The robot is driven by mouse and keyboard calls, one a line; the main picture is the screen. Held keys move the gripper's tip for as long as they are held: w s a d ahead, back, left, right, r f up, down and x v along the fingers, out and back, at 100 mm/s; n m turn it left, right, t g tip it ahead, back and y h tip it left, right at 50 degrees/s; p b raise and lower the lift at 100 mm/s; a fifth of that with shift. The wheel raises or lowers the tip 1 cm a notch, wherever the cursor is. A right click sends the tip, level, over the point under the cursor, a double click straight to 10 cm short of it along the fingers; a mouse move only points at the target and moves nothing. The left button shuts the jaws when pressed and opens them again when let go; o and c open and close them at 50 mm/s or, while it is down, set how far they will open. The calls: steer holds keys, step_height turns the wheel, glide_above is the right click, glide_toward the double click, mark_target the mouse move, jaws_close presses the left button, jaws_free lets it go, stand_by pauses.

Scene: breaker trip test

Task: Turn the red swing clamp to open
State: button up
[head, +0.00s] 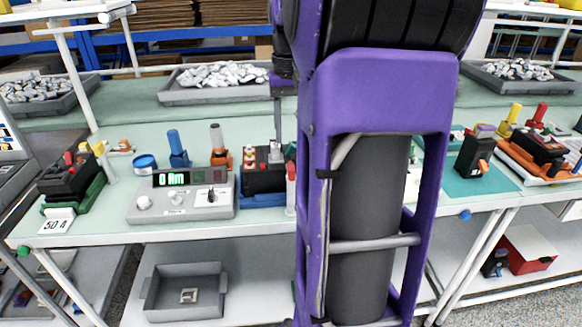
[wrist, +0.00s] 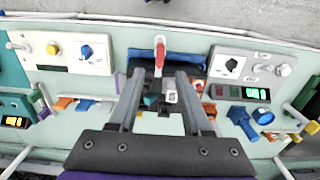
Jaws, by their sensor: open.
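The red swing clamp (wrist: 160,56) is a narrow red bar with a pale end. In the wrist view it sits at the edge of a blue fixture (wrist: 192,60), just beyond my fingertips. In the head view the red clamp (head: 291,171) shows at the right of the black breaker (head: 262,178) on that fixture. My gripper (wrist: 160,77) is open, its two grey fingers spread above the breaker, with nothing held between them. In the head view one finger hangs above the fixture, and my purple arm hides what lies right of the clamp.
A grey test box (head: 180,200) with a green display stands left of the fixture. Blue (head: 179,150) and orange (head: 220,152) handled tools stand behind it. Another breaker (head: 66,180) on a green fixture is at the far left. Grey trays (head: 212,98) line the back.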

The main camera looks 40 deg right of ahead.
step_height(320, 180, down, 8)
steer(key=shift+f+b, duration=0.15)
steer(key=shift+b, duration=0.6)
jaws_close()
